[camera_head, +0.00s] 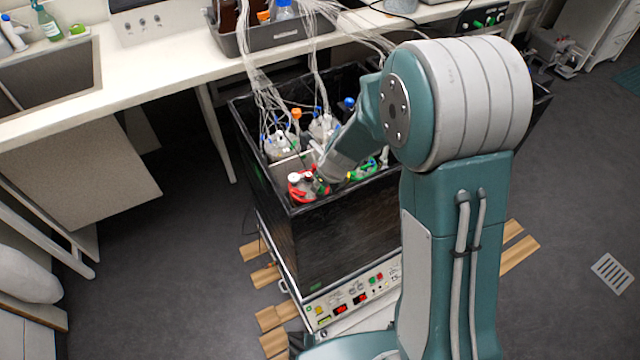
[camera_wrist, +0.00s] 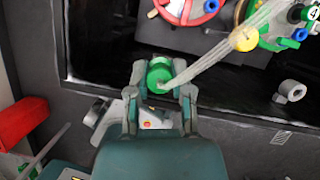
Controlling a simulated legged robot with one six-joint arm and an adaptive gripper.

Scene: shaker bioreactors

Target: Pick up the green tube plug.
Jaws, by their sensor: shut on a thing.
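The green tube plug (camera_wrist: 160,74) sits between the two fingertips of my gripper (camera_wrist: 160,84) in the wrist view. The fingers are shut on it, one on each side. A pale translucent tube (camera_wrist: 212,60) runs from the plug up to the right, passing by a yellow round part (camera_wrist: 244,38). In the head view, my gripper (camera_head: 319,181) is small and low over the near corner of the black box, beside a red-ringed vessel (camera_head: 297,194). The plug cannot be made out clearly there.
The open black box (camera_head: 340,235) holds several vessels with tubing, including a green-ringed one (camera_head: 365,170) right of my gripper. Its dark wall stands close to my arm. A bench (camera_head: 170,75) with a grey tray (camera_head: 270,38) runs behind. Open floor lies left.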

